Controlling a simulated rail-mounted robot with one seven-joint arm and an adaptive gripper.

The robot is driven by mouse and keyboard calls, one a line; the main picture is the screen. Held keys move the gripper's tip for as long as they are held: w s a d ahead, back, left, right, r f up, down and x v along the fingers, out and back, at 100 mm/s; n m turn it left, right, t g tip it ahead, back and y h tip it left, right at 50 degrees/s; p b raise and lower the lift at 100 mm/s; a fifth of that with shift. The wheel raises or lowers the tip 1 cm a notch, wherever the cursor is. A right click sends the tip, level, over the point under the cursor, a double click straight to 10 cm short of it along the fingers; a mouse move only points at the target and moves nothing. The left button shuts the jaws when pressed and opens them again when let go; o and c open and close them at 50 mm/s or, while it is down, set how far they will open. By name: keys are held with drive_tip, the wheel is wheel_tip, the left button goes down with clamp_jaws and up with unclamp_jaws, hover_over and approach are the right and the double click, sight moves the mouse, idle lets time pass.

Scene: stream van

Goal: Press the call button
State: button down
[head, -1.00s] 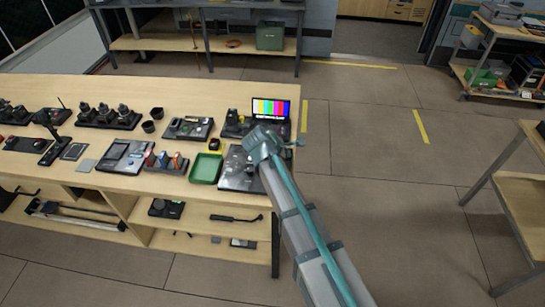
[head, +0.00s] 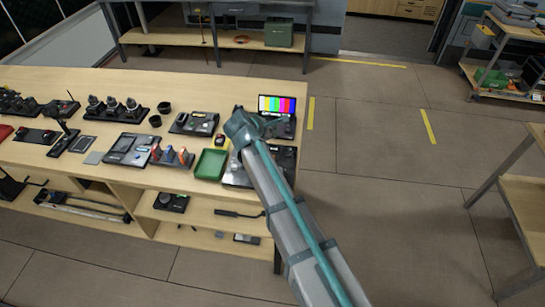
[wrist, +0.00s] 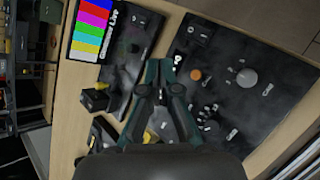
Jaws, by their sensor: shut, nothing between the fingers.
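In the wrist view my gripper (wrist: 160,72) is shut and empty, above the gap between two dark panels. The right-hand control panel (wrist: 275,70) bears an orange round button (wrist: 196,75), a grey knob (wrist: 246,77) and several smaller controls; their labels are too blurred to tell which is the call button. Part of this panel is behind my fingers. A small black box with a yellow patch (wrist: 95,99) stands at the left. In the head view my arm hides part of the panel (head: 284,160), and my fingers do not show clearly.
A colour-bar screen (head: 277,104) stands at the workbench's right end. Other devices crowd the bench (head: 60,82).

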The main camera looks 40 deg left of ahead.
drive_tip(key=shift+f+b, duration=2.25)
drive_tip(key=shift+f, duration=1.95)
drive_tip(key=shift+f, duration=0.1)
drive_tip(key=shift+f, duration=0.35)
drive_tip(key=shift+f+b, duration=0.3)
drive_tip(key=shift+f, duration=0.1)
drive_tip(key=shift+r, duration=0.15)
drive_tip(key=shift+r+p, duration=0.55)
drive_tip(key=shift+r, duration=0.15)
drive_tip(key=shift+r, duration=0.1)
drive_tip(key=shift+r+p, duration=1.55)
drive_tip(key=shift+r, duration=0.9)
